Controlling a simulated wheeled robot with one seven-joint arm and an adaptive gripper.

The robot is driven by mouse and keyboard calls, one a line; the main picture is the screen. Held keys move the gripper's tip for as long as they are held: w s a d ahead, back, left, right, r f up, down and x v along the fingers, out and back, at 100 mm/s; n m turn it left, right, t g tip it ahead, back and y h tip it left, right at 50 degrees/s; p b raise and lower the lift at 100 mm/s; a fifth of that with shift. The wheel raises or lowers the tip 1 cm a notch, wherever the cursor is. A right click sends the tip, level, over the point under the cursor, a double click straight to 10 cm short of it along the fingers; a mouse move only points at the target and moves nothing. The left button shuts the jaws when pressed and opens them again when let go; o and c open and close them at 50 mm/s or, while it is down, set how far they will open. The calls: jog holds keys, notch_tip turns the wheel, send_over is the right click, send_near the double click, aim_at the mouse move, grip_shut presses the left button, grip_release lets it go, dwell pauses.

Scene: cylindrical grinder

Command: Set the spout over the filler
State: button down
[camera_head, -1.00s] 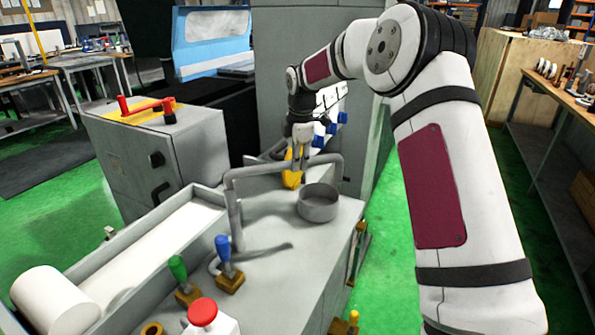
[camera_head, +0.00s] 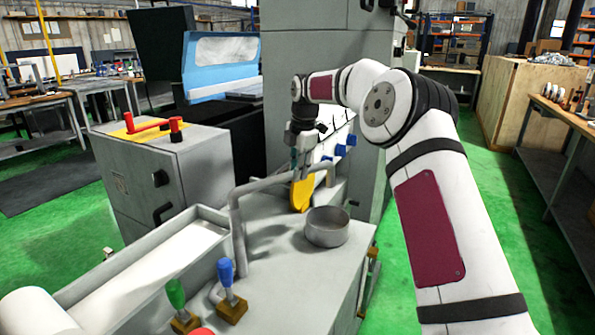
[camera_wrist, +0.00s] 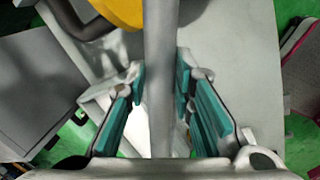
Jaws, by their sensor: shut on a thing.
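The spout is a grey bent pipe (camera_head: 262,183) on an upright post, with its arm reaching right and a short end turned down. My gripper (camera_head: 299,160) is shut on the spout's arm. In the wrist view the pipe (camera_wrist: 160,45) runs lengthwise between the teal pads of my gripper (camera_wrist: 161,85). An open round grey cup (camera_head: 327,232), which looks to be the filler, stands on the machine top. The spout's end appears behind this cup in the head view, not over its mouth. The outlet tip is partly hidden.
Blue (camera_head: 226,275) and green (camera_head: 176,295) levers stand front left. The machine top around the cup is clear.

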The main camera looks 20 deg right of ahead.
jog(key=c, duration=1.4)
grip_release()
jog(key=shift+o, duration=0.2)
notch_tip(320, 180, up, 12)
jog(key=s, duration=0.2)
jog(key=shift+d, duration=0.3)
jog(key=shift+s+f, duration=0.1)
